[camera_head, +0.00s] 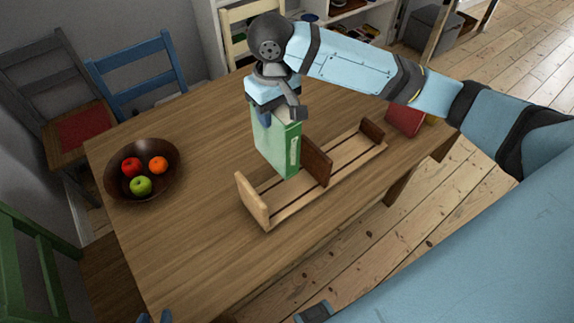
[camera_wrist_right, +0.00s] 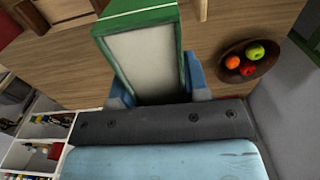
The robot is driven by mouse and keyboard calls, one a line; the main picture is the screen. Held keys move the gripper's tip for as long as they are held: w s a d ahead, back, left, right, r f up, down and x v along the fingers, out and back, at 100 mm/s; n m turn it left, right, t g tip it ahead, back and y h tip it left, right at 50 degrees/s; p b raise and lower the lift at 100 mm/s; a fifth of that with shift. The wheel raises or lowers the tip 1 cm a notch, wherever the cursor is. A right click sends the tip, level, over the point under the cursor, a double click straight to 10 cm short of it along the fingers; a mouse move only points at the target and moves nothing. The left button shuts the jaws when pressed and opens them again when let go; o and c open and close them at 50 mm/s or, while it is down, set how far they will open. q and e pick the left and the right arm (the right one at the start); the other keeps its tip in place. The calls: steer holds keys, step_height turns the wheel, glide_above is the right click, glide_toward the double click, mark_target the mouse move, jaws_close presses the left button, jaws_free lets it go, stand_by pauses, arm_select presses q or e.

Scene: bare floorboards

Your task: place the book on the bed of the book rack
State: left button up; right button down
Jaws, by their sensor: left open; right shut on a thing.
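A green book (camera_head: 272,146) stands upright in my right gripper (camera_head: 274,112), which is shut on its upper end. In the right wrist view the book (camera_wrist_right: 144,62) sits between the blue fingers (camera_wrist_right: 158,92). The wooden book rack (camera_head: 279,206) lies on the table, with a light end board, a dark middle divider (camera_head: 316,162) and a dark far end board. The book's lower end is beside the divider, over or just behind the rack's bed; I cannot tell whether it touches. Only the tips of my left gripper (camera_head: 155,317) show at the bottom edge, open and away from the rack.
A dark bowl (camera_head: 117,186) with red, orange and green fruit stands at the table's left. A red book (camera_head: 405,120) lies near the right end. Chairs, including a blue one (camera_head: 135,72), surround the table (camera_head: 190,240). Its front left area is clear.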

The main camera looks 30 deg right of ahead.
arm_select(q)
steer(key=shift+w+a+f, duration=0.1)
steer(key=shift+a, duration=0.05)
arm_select(e)
step_height(320, 180, down, 19)
steer(key=shift+r, duration=0.2)
steer(key=c, duration=0.6)
jaws_free()
steer(key=shift+f, duration=0.1)
step_height(320, 180, up, 12)
steer(key=shift+r, duration=0.15)
